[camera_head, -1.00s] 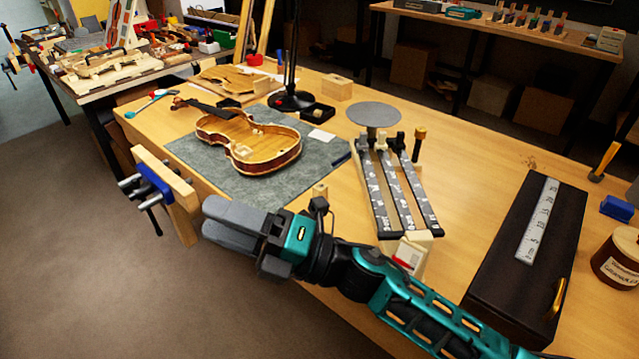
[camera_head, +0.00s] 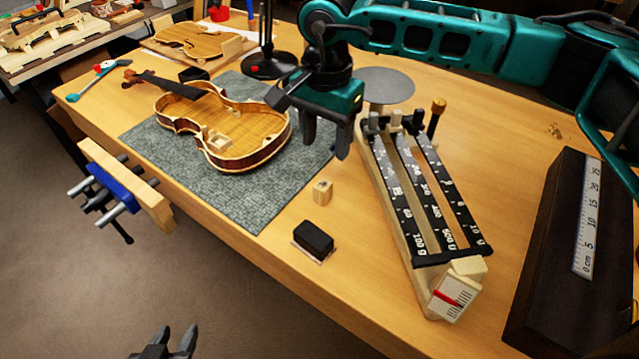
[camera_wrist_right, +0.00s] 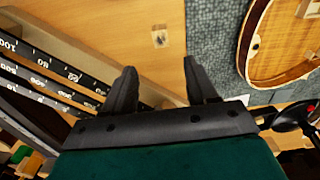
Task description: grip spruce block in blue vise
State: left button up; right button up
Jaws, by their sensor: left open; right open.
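A small pale wood block (camera_head: 322,192) with a dark mark on top stands on the bench right of the grey mat. It looks like the spruce block, and also shows in the right wrist view (camera_wrist_right: 160,38). My right gripper (camera_head: 326,150) is open and empty, pointing down above and behind the block; its fingers show in the wrist view (camera_wrist_right: 160,68). My left gripper (camera_head: 178,338) is open at the bottom edge, over the floor, away from the vise.
A violin body (camera_head: 225,130) lies on the grey mat (camera_head: 250,205). A black block (camera_head: 314,236) lies just in front of the small block. A balance with dark scale beams (camera_head: 425,205) stands close right. A dark case (camera_head: 560,260) is further right. Bare bench lies around the small block.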

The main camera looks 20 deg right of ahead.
aim_at(323, 185)
jog(key=f, duration=1.2)
jog(key=shift+s+a, duration=0.1)
jog(key=shift+a, duration=0.15)
jog(key=shift+c, duration=0.3)
jog(key=c, duration=1)
jog(key=shift+o, duration=0.2)
